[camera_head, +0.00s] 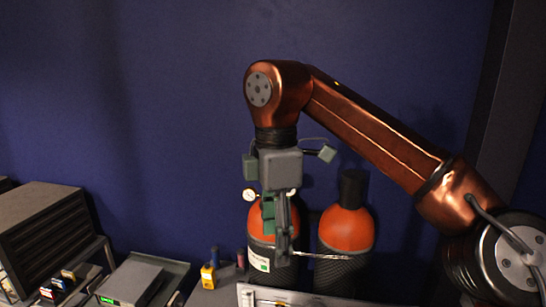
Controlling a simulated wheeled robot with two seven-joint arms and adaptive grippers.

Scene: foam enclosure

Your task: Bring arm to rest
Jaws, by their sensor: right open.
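My right arm (370,130), copper coloured, comes in from the right, bends at a high joint and hangs down at its wrist. My right gripper (281,245) points downward in front of an orange-topped cylinder (258,228) and hides part of it. It is open, and I see nothing held between its fingers. I cannot tell how far the gripper is from the cylinder. My left gripper is not in view.
A second orange-topped cylinder (346,231) with a dark cap stands to the right. A small yellow bottle (208,277) stands left of the gripper. A dark rack (45,235) and a grey device (132,283) are at the left. A blue wall (150,100) is behind.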

